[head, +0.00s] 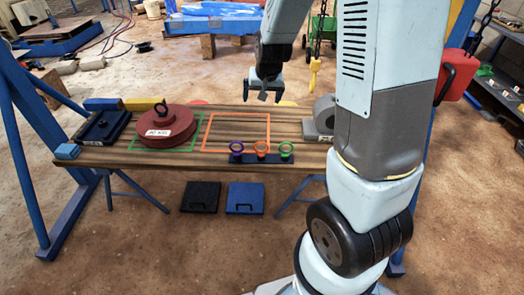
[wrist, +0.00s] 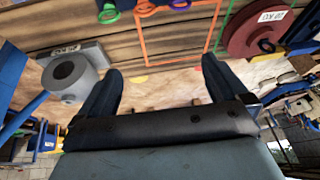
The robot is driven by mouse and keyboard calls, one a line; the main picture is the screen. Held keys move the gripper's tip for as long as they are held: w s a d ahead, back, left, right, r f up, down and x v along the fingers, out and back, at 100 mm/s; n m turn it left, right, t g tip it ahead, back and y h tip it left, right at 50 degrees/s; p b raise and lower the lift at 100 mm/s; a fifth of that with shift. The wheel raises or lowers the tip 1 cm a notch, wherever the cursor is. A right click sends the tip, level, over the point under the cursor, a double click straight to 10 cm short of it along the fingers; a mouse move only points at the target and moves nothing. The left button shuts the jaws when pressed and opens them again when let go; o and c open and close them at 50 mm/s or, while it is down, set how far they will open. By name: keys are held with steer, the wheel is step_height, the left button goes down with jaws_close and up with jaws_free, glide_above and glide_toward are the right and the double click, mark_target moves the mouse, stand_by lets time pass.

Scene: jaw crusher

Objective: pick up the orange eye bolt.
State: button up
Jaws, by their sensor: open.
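The orange eye bolt (head: 261,149) stands in a dark holder (head: 262,159) at the front edge of the wooden table, between a purple eye bolt (head: 236,149) and a green eye bolt (head: 286,149). In the wrist view the orange eye bolt (wrist: 145,7) is partly cut off at the top edge, beside the green one (wrist: 108,13). My gripper (head: 263,97) is above the far side of the table, behind and above the bolts. In the wrist view my gripper (wrist: 161,70) has its fingers wide apart with nothing between them.
A red disc weight (head: 166,131) with a dark ring sits on the table's left, beside an empty orange outline (head: 235,116). A grey cylindrical weight (head: 323,112) stands right of it. A yellow hook (head: 314,72) hangs behind. Blue frame legs (head: 22,150) flank the table.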

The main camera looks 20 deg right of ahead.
steer(key=s+x, duration=0.1)
steer(key=x, duration=1.1)
steer(key=m+h, duration=0.1)
steer(key=h, duration=0.1)
glide_toward(261, 151)
steer(key=shift+w+d+r+x, duration=0.1)
steer(key=shift+w+x, duration=0.05)
steer(key=shift+x, duration=1.2)
steer(key=shift+w+d+r+x, duration=0.1)
steer(key=shift+x, duration=1.25)
steer(key=shift+w+d+x, duration=0.1)
steer(key=shift+w+x, duration=0.05)
steer(key=shift+x, duration=1.15)
steer(key=shift+c, duration=0.4)
steer(key=c, duration=1.1)
steer(key=shift+r, duration=0.1)
